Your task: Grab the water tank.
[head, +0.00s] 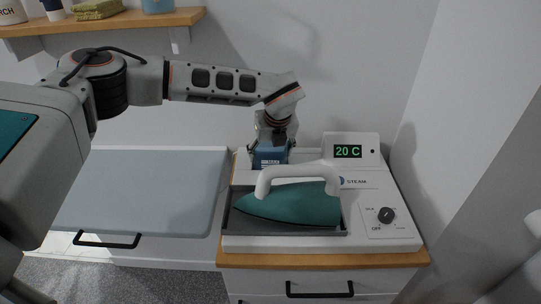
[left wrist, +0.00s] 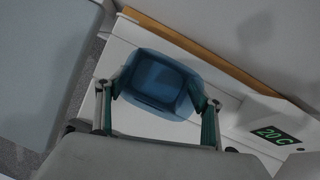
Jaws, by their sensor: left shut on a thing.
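The water tank (head: 268,158) is a blue, translucent box with a "MAX" label, at the back left of the steam station behind the iron. In the left wrist view the tank (left wrist: 158,82) sits between the two fingers, its open top facing the camera. My left gripper (head: 273,140) comes down from above and is shut on the tank; in the left wrist view the gripper (left wrist: 158,100) has one finger on each side. Whether the tank still touches the station is hard to tell. My right gripper is not in view.
A teal iron (head: 290,205) with a white handle rests in a grey tray in front of the tank. The white steam station (head: 375,185) has a "20 C" display (head: 348,151) and a dial (head: 386,215). A padded grey-blue board (head: 145,190) lies left. A wooden shelf (head: 130,20) hangs upper left.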

